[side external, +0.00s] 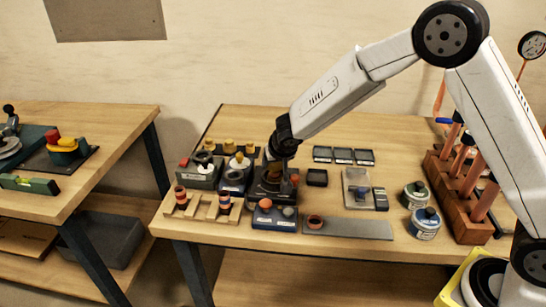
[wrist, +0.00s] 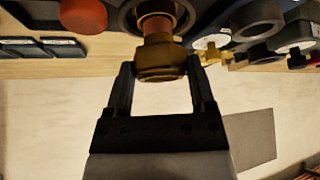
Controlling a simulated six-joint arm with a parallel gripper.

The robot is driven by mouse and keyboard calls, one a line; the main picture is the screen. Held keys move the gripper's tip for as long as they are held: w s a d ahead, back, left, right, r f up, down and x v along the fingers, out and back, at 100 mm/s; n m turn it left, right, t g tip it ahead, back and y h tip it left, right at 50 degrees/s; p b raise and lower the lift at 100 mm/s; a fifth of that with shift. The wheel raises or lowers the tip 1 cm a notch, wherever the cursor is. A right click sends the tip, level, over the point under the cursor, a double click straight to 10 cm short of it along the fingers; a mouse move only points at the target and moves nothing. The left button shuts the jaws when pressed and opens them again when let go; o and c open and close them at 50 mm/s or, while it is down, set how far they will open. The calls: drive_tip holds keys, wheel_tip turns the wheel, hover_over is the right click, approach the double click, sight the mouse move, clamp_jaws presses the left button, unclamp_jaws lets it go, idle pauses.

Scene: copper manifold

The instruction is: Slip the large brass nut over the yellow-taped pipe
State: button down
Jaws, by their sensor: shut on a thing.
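The large brass nut (wrist: 160,70) sits between the two fingers of my gripper (wrist: 160,78) in the wrist view, and the gripper is shut on it. A copper-coloured pipe end (wrist: 157,25) shows directly beyond the nut, inside a dark round fitting. I cannot tell whether the nut is around this pipe or only in line with it. No yellow tape can be made out on it. In the side view my gripper (side external: 279,168) points down over a dark fixture (side external: 268,190) on the bench, and the nut is too small to make out there.
Trays with rings and fittings (side external: 205,173) crowd the left of the fixture. A blue block (side external: 274,219) stands in front. A wooden rack (side external: 462,207) of copper pipes and tins (side external: 425,222) stand to the right. A grey mat (side external: 350,229) lies at the front edge.

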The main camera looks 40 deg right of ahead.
sight(276, 165)
drive_tip(key=shift+f, duration=0.1)
idle(0.3)
unclamp_jaws()
drive_tip(key=shift+r, duration=4.05)
drive_tip(key=s+d+f+n+g+y, duration=0.1)
drive_tip(key=s+d+f+n, duration=0.1)
drive_tip(key=s, duration=1.1)
drive_tip(key=s+d+f+n+g+y, duration=0.1)
drive_tip(key=s+d+f+n+g, duration=0.1)
drive_tip(key=s, duration=1.1)
drive_tip(key=shift+s+d+f+g, duration=0.2)
drive_tip(key=shift+d+f+g, duration=0.1)
drive_tip(key=shift+f, duration=0.2)
